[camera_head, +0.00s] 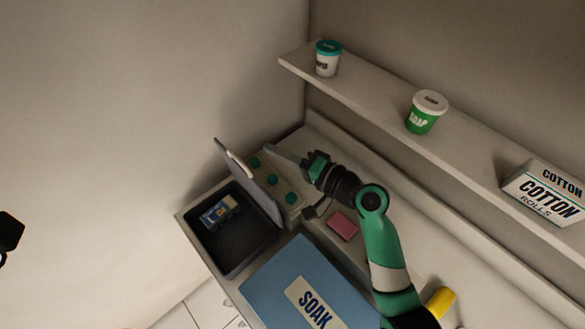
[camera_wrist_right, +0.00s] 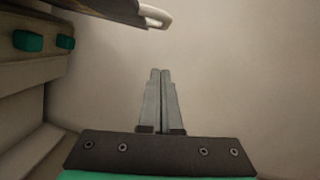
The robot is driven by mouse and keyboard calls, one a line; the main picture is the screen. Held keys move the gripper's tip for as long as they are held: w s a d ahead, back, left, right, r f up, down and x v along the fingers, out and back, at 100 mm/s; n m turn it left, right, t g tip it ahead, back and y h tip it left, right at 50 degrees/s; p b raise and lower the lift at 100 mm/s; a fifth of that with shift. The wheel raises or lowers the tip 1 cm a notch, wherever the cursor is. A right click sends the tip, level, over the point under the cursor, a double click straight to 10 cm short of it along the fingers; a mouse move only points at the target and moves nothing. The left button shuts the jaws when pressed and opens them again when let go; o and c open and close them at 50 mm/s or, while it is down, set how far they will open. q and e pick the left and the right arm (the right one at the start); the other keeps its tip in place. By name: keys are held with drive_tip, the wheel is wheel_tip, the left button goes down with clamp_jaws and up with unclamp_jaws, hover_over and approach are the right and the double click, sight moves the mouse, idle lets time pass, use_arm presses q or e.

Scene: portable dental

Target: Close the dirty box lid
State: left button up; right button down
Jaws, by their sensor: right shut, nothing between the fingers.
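The dirty box (camera_head: 258,248) is a dark open bin at the left end of the counter, with a blue and pale packet (camera_head: 220,212) inside. Its grey lid (camera_head: 252,182) stands up, open, along the far right side of the box. My right gripper (camera_head: 271,150) is behind the lid, above the counter, with its fingers pointing left. In the right wrist view its fingers (camera_wrist_right: 160,75) are shut together and empty. The lid edge (camera_wrist_right: 150,15) shows above them there, apart from the fingertips. A black part at the left edge (camera_head: 9,234) appears to be my left gripper; its fingers cannot be made out.
Teal knobs (camera_head: 272,181) sit on a ledge behind the lid. A blue SOAK lid (camera_head: 270,283) covers the neighbouring box. A pink block (camera_head: 342,226) lies near my right forearm. The shelf above holds a teal-lidded cup (camera_head: 327,60), a green soap tub (camera_head: 425,113) and a cotton rolls box (camera_head: 546,195).

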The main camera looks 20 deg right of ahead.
drive_tip(key=shift+w+a+f+p, duration=0.1)
drive_tip(key=shift+a+f, duration=0.05)
drive_tip(key=shift+a, duration=0.75)
drive_tip(key=shift+w+a+f+p, duration=0.1)
drive_tip(key=shift+a+f, duration=0.05)
drive_tip(key=shift+a, duration=0.7)
drive_tip(key=shift+a+f+p, duration=0.1)
drive_tip(key=shift+a+f, duration=0.05)
drive_tip(key=shift+a, duration=0.75)
